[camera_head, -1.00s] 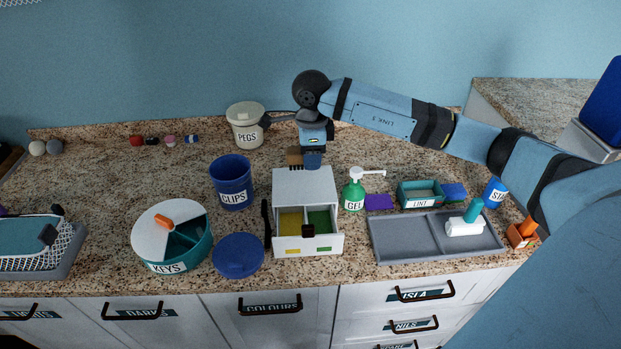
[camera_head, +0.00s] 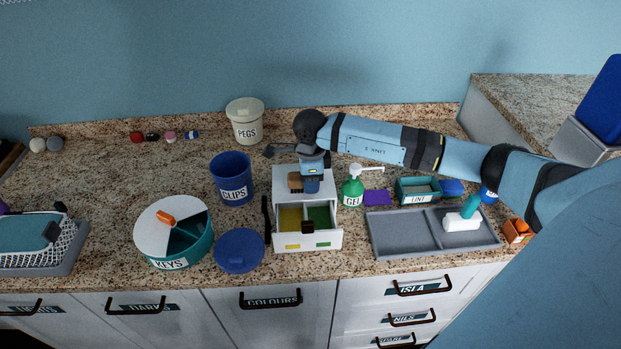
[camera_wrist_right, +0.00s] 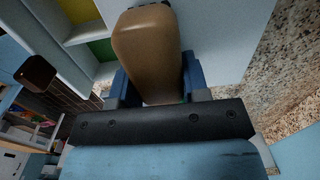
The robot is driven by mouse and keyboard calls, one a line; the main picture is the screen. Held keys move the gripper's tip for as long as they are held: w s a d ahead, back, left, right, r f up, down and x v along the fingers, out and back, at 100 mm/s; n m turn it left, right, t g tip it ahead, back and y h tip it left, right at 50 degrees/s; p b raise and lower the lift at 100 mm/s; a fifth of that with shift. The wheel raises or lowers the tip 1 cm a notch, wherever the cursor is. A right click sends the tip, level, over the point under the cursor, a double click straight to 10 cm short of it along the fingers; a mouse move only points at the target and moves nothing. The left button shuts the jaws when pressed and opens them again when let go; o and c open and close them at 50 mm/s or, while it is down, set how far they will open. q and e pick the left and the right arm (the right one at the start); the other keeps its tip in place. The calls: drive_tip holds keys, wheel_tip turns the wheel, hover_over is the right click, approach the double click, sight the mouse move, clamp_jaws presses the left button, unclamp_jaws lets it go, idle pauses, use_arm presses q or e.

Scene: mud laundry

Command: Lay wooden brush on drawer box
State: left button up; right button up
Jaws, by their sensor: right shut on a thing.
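The white drawer box (camera_head: 281,187) stands on the worktop with its drawer open, showing yellow and green compartments and a dark handle; it also shows in the right wrist view (camera_wrist_right: 229,35). My right gripper (camera_head: 309,187) is over the box top and is shut on the wooden brush (camera_head: 294,181). In the right wrist view the brush's tan wooden body (camera_wrist_right: 147,50) lies between the two blue fingers. Whether the brush touches the box top I cannot tell. My left gripper is not in view.
A blue CLIPS cup (camera_head: 232,180) and a blue lid (camera_head: 239,251) stand left of the box. A green GEL pump bottle (camera_head: 353,192) stands close on its right. A grey tray (camera_head: 405,236) lies further right. The round KEYS tin (camera_head: 173,233) is front left.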

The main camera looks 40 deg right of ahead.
drive_tip(key=o, duration=0.9)
drive_tip(key=shift+f, duration=0.1)
drive_tip(key=shift+o, duration=0.2)
wheel_tip(320, 180, up, 12)
drive_tip(key=b, duration=0.2)
drive_tip(key=shift+r, duration=0.2)
